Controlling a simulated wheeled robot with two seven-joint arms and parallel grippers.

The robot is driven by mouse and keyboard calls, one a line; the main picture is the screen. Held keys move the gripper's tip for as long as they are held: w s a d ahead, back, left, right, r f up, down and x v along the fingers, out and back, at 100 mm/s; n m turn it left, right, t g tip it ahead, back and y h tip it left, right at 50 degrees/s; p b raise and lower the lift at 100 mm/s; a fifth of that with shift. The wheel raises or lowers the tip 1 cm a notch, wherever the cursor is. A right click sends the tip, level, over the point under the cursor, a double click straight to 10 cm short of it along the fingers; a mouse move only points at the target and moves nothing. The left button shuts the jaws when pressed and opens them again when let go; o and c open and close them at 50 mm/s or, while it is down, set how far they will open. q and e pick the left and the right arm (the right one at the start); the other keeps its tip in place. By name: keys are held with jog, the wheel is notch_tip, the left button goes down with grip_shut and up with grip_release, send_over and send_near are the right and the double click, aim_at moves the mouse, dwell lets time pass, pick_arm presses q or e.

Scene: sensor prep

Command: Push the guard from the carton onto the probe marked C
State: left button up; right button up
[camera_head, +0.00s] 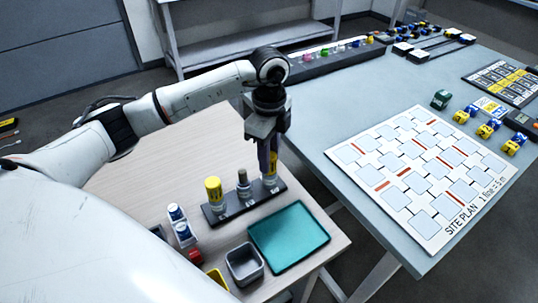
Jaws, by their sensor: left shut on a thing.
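A dark rack (218,216) on the wooden table holds a row of upright probes. The left probe wears a yellow guard (213,187). The middle probe (243,183) shows a bare dark grey top. My left gripper (268,165) points down at the right end of the rack, shut on a yellow guard (270,181). The fingers hide much of this guard, which stands upright in line with the right probe's place. How far it sits on that probe I cannot tell. The probe letters are too small to read. My right gripper is out of view.
A small grey open box (244,267) and a teal tray (256,238) stand in front of the rack.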

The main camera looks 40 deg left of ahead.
pick_arm(q)
jog(key=shift+c, duration=0.5)
jog(key=o, duration=1.4)
jog(key=shift+r+p, duration=0.7)
jog(key=shift+r+p, duration=1.1)
jog(key=shift+r, duration=0.3)
jog(key=shift+r+p, duration=0.65)
jog(key=shift+r, duration=0.85)
